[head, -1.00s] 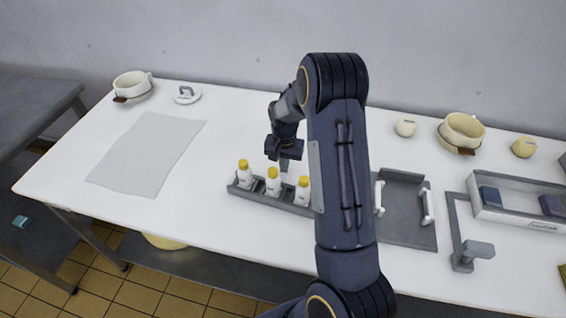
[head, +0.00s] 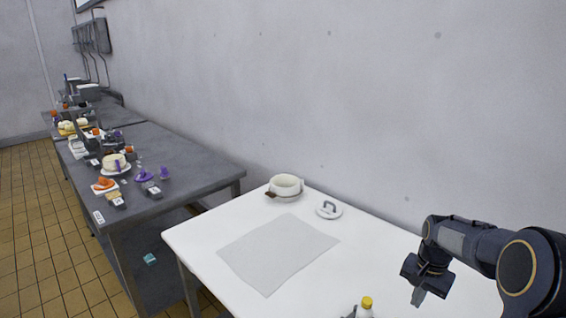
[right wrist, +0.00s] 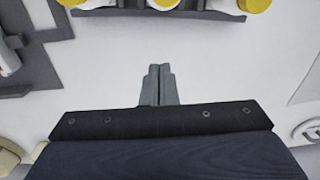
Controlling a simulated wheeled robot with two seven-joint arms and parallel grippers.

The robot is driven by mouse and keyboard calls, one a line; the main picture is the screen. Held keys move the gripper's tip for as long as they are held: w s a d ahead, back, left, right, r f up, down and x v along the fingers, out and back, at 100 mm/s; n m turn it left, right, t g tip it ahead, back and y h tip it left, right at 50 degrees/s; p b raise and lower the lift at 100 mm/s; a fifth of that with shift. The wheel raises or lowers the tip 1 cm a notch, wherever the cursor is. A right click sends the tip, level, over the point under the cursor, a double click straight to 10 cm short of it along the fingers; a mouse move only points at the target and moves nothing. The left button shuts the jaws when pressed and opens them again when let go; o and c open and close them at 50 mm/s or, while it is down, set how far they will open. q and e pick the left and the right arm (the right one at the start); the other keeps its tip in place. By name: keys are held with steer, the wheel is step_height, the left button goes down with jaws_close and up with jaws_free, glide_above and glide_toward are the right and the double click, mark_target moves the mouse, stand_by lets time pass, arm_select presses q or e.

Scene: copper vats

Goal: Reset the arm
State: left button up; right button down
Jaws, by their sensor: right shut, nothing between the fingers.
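My right gripper (head: 418,297) is at the lower right of the head view, above the white table (head: 190,243), with its fingers pointing down. In the right wrist view its two fingers (right wrist: 158,72) are together with nothing between them. It is apart from the bottle rack (right wrist: 190,12), which shows at the top of that view with yellow-capped bottles in it. One yellow-capped bottle (head: 366,305) shows at the bottom edge of the head view. My left gripper is not in view.
A grey mat (head: 275,252) lies flat on the table. Behind it stand a cream pot (head: 286,184) and a white lid (head: 328,211) with a handle. A dark side table (head: 165,155) with many small items stands at left. Tiled floor (head: 50,240) is open further left.

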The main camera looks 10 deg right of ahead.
steer(key=s+a+r+n+t+y, duration=0.2)
steer(key=s+a+r, duration=0.5)
steer(key=s, duration=0.1)
steer(key=s+a+n+t, duration=0.1)
steer(key=s+a+n, duration=0.2)
steer(key=s+a, duration=0.2)
steer(key=s+a+r+n+t+y, duration=0.1)
steer(key=s+a+n+t, duration=0.1)
steer(key=s+a, duration=0.4)
steer(key=s+n, duration=0.1)
steer(key=s, duration=0.4)
steer(key=shift+a+r, duration=0.25)
steer(key=shift+a, duration=0.05)
